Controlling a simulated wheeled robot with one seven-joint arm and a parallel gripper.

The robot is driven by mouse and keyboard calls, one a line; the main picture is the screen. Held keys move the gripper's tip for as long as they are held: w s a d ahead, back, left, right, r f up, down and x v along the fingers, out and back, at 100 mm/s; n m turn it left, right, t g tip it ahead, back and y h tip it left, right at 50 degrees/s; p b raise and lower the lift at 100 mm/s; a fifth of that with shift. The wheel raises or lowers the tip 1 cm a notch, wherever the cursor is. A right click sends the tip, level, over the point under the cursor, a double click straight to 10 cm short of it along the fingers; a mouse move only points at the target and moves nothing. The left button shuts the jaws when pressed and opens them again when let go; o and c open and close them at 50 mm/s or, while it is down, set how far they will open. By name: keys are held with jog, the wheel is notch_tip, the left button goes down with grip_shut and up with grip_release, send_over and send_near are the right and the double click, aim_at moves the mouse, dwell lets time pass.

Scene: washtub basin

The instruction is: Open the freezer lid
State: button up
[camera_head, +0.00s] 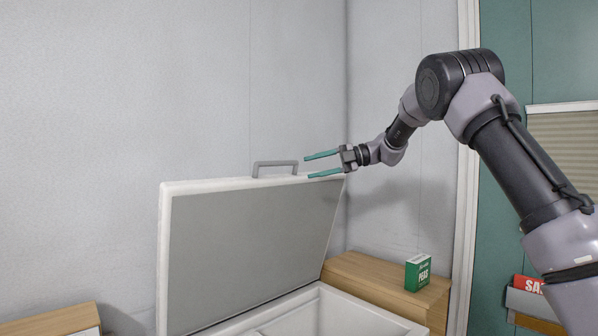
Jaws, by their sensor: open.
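The freezer lid (250,255) is raised steeply, with its grey inner face toward me. A grey handle (275,165) stands on its top edge. The freezer body (345,312) is below, with its white rim and part of its inside showing at the bottom of the picture. My gripper (307,165) is open, with two teal fingers pointing left. It is at the right end of the lid's top edge, right of the handle and apart from it. The lower finger is close to the lid's top right corner; I cannot tell if they touch. Nothing is between the fingers.
A green peas box (418,272) stands on a wooden cabinet (375,280) right of the freezer. Another wooden top (50,320) is at the lower left. A red packet (527,284) is at the far right. Grey walls stand behind the lid.

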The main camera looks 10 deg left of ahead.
aim_at(273, 181)
jog(key=shift+v, duration=1.6)
jog(key=shift+a, duration=0.15)
jog(key=c, duration=0.7)
jog(key=a+n+y, duration=0.1)
jog(key=a+n, duration=0.1)
jog(key=a+n+y, duration=0.3)
jog(key=a+n, duration=0.1)
jog(key=a, duration=0.1)
jog(key=shift+s+r+t, duration=0.15)
jog(key=shift+r+t, duration=0.15)
jog(key=shift+t, duration=0.1)
grip_shut()
jog(key=a+n+t+y, duration=0.3)
jog(key=a+n, duration=0.1)
jog(key=shift+a+f+t, duration=0.1)
jog(key=shift+a+t, duration=0.05)
jog(key=shift+t, duration=0.25)
jog(key=a+f+t+h, duration=0.1)
jog(key=t, duration=0.2)
jog(key=a+f+t+h, duration=0.1)
jog(key=a+f+t, duration=0.1)
jog(key=t, duration=0.2)
jog(key=a+f+n+t+h, duration=0.1)
jog(key=t, duration=0.3)
jog(key=shift+a+f, duration=0.35)
jog(key=shift+f, duration=0.05)
jog(key=shift+a+f+t+h, duration=0.2)
jog(key=shift+f+t+h, duration=0.1)
jog(key=shift+t+h, duration=0.15)
jog(key=x, duration=1)
